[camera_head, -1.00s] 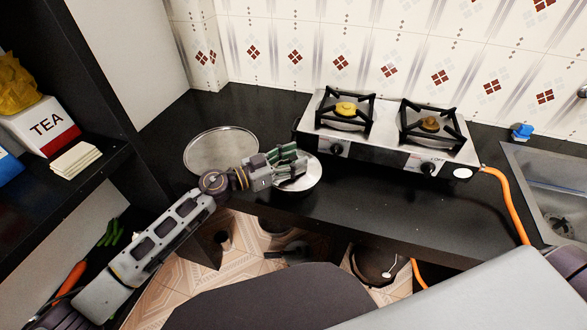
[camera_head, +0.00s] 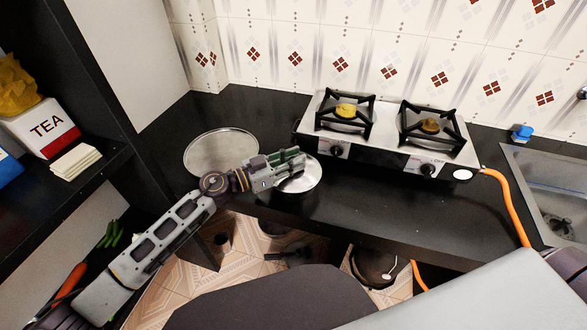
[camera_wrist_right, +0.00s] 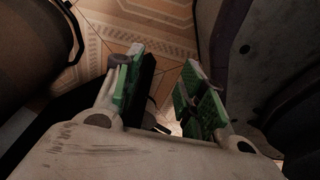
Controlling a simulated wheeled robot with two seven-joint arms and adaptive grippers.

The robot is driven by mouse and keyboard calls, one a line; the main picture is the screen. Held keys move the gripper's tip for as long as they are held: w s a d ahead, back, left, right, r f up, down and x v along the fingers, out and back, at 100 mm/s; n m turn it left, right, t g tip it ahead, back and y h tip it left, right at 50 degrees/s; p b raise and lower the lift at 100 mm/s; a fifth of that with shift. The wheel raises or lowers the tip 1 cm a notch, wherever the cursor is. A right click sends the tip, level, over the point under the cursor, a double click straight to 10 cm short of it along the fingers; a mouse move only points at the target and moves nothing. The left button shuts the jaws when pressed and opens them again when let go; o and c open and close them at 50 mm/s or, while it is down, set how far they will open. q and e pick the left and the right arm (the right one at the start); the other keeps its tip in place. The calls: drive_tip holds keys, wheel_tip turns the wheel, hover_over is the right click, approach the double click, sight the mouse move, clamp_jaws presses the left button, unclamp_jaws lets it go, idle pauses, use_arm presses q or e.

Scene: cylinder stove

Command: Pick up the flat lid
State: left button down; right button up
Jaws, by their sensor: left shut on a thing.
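A small round silver lid (camera_head: 300,183) is on the black counter near its front edge, in the head view. My left gripper (camera_head: 296,157) reaches over it from the left and is shut on it. The fingers hide the lid's far left part and the point of grip. I cannot tell whether the lid touches the counter. A larger flat round metal disc (camera_head: 218,152) with a thin rim lies on the counter to the left, behind my left wrist. My right gripper (camera_wrist_right: 160,85) is open and empty in the right wrist view, above the tiled floor.
A two-burner stove (camera_head: 390,135) stands at the back of the counter (camera_head: 350,207), right of my left gripper. An orange hose (camera_head: 510,205) runs down from it, beside the sink (camera_head: 555,195). Shelves with a tea box (camera_head: 40,125) stand at the left. The front middle counter is clear.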

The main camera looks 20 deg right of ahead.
use_arm(q)
drive_tip(key=shift+r, duration=0.1)
drive_tip(key=shift+r, duration=0.65)
drive_tip(key=shift+r+p, duration=1.75)
drive_tip(key=shift+r, duration=2.55)
use_arm(e)
drive_tip(key=s+d, duration=0.4)
drive_tip(key=s, duration=0.3)
drive_tip(key=shift+f+g, duration=0.3)
